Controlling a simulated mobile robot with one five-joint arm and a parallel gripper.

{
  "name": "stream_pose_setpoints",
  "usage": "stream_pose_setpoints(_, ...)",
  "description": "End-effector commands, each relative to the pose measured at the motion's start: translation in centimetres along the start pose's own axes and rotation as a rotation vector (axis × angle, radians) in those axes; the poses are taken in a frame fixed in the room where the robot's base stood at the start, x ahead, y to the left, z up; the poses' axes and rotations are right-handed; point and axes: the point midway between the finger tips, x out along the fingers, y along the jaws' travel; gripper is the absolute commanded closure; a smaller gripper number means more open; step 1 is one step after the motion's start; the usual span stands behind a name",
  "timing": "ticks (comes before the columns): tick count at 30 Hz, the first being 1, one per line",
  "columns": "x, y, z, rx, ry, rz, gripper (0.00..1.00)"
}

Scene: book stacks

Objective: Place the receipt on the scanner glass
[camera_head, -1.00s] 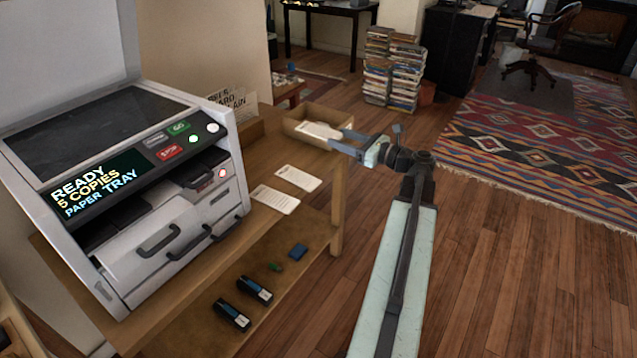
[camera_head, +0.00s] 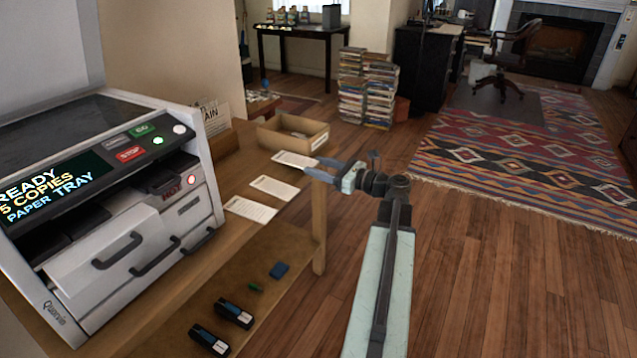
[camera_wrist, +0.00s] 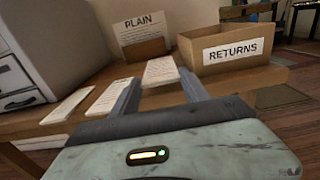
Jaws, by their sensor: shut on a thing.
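The copier (camera_head: 110,225) stands at the left with its lid (camera_head: 45,50) raised and the dark scanner glass (camera_head: 55,128) bare. My gripper (camera_head: 312,167) is right of it, over the table's right edge, shut on a white paper slip (camera_head: 293,159). The slip lies flat between the fingertips, just in front of the returns box; its small print is unreadable, so I cannot confirm it is the receipt. The wrist view shows this slip (camera_wrist: 160,70) ahead of the fingers. Two more slips, a middle one (camera_head: 274,188) and a nearer one (camera_head: 250,209), lie on the table.
The open returns box (camera_head: 300,144) stands at the table's back right, beside a holder with a "PLAIN" card (camera_wrist: 141,29). Cartridges (camera_head: 234,313) and a blue block (camera_head: 279,270) sit on the lower shelf. Floor right of the table is clear.

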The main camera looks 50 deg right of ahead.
Motion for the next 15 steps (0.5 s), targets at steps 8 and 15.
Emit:
stream_pose_setpoints(8, 0.0, 0.0, -2.9, 0.000, 0.000, 0.000, 0.84)
stream_pose_setpoints(15, 0.0, 0.0, -3.3, 0.000, 0.000, 0.000, 0.84)
